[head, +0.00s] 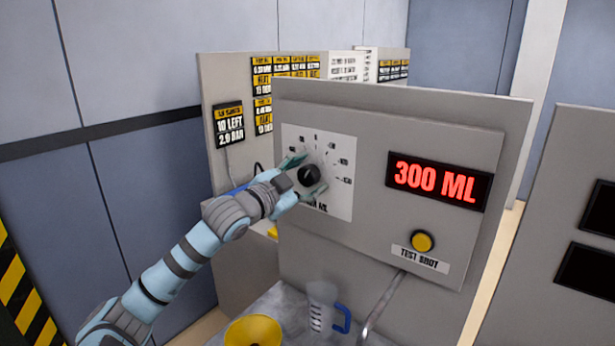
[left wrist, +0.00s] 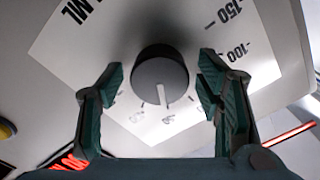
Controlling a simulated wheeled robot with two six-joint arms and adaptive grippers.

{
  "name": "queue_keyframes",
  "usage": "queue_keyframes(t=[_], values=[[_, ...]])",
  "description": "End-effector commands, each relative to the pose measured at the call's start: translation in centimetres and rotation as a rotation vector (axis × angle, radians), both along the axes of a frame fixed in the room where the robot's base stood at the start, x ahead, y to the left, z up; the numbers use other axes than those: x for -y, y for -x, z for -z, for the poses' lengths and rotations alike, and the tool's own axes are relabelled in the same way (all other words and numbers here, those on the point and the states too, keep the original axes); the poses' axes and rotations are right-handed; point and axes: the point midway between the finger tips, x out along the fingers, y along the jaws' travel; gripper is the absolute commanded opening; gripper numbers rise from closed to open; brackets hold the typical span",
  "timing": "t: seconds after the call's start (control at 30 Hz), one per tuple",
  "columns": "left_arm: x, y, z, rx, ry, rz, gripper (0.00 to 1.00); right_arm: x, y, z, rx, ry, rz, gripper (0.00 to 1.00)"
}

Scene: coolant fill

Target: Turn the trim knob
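The trim knob (head: 309,175) is a dark round knob with a pale pointer line, on a white dial plate (head: 338,205) on the grey machine panel. It also shows in the left wrist view (left wrist: 160,75), its pointer toward the bottom of that picture. My left gripper (head: 306,175) is at the dial, its fingers on either side of the knob. In the left wrist view my left gripper (left wrist: 161,85) is open, with a visible gap between each finger and the knob. My right gripper is in neither view.
A red display (head: 437,181) reads 300 ML. Below it is a yellow button (head: 422,242) above a TEST SHOT label (head: 420,259). A clear jug with a blue handle (head: 322,308) and a yellow funnel (head: 253,331) stand below the panel. A black sign (head: 229,124) hangs behind.

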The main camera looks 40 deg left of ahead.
Motion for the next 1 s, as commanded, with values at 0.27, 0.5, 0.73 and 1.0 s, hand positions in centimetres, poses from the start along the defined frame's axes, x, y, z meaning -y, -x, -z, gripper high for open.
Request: queue_keyframes(t=[0.27, 0.5, 0.73, 1.0], values=[[0.0, 0.0, -0.6, 0.002, 0.000, -0.001, 0.59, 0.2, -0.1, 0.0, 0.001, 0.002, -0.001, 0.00], [0.0, 0.0, -6.1, 0.008, 0.002, 0.000, 0.59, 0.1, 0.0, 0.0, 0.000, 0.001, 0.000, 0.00], [0.0, 0.0, -9.8, 0.002, 0.001, 0.000, 0.59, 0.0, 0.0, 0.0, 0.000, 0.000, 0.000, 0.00], [0.0, 0.0, -10.0, -0.001, 0.000, 0.000, 0.59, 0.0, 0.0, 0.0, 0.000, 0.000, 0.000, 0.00]])
